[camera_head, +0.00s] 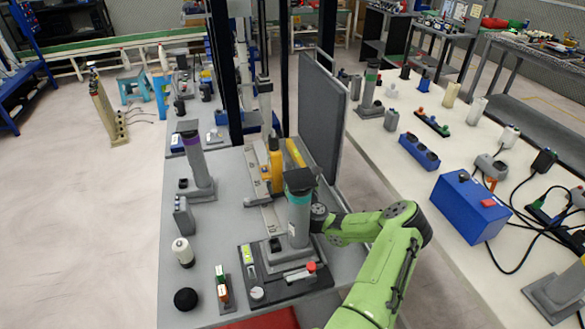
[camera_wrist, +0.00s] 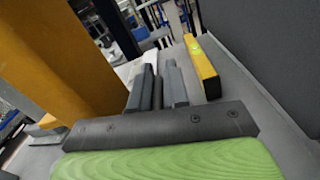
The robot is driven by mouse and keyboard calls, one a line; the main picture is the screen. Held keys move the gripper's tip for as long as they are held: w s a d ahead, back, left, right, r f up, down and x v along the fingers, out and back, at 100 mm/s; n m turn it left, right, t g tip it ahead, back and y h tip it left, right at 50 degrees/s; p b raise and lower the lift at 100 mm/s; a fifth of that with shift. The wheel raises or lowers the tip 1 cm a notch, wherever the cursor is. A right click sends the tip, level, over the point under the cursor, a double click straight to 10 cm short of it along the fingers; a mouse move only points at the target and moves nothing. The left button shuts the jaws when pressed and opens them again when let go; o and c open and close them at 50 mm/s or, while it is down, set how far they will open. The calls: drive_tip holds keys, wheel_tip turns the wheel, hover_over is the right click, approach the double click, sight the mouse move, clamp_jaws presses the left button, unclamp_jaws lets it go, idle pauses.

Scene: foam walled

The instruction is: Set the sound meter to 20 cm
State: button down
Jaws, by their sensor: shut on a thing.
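The yellow sound meter (camera_head: 275,165) stands upright on a pale rail with a scale (camera_head: 266,218), near the middle of the grey table. In the wrist view I take the large orange-yellow body (camera_wrist: 80,55) close on the left to be the meter. My gripper (camera_wrist: 161,84) has its two grey fingers close together, just right of that body. It is shut on a narrow part that the fingers mostly hide; I take it to belong to the meter. In the head view a grey teal-banded column (camera_head: 299,215) hides my fingers. The scale marks are too small to read.
A yellow bar (camera_head: 295,152) lies right of the meter and shows in the wrist view (camera_wrist: 203,68). A tall dark foam panel (camera_head: 322,115) stands beyond it. A purple-banded column (camera_head: 195,165) stands left. A dark board with a red knob (camera_head: 311,267) lies in front.

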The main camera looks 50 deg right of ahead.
drive_tip(key=c, duration=1.2)
unclamp_jaws()
drive_tip(key=shift+w+a, duration=0.15)
drive_tip(key=shift+a, duration=0.05)
drive_tip(key=shift+d+r, duration=0.1)
drive_tip(key=shift+r, duration=0.1)
wheel_tip(320, 180, up, 10)
drive_tip(key=p, duration=0.4)
drive_tip(key=shift+f+p, duration=0.1)
drive_tip(key=shift+p, duration=0.25)
drive_tip(key=shift+f, duration=0.15)
